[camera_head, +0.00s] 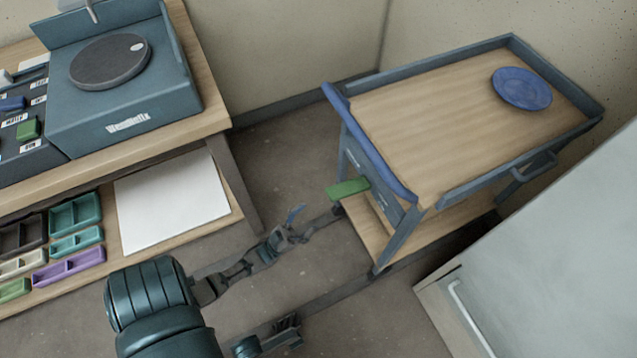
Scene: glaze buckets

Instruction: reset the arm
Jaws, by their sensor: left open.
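My left arm, in dark green-black, comes in at the lower left. My left gripper (278,286) is over the floor between the workbench and the cart. Its two dark fingers are spread apart, and nothing shows between them. No glaze bucket can be made out. My right gripper does not show.
A wooden workbench (190,110) at the upper left bears a blue-grey wheel machine (125,115); its lower shelf holds white paper (170,200) and small coloured trays (75,212). A cart (430,120) at right bears a blue plate (521,88). A green piece (347,188) is beside it. A grey-topped cabinet (560,260) stands lower right.

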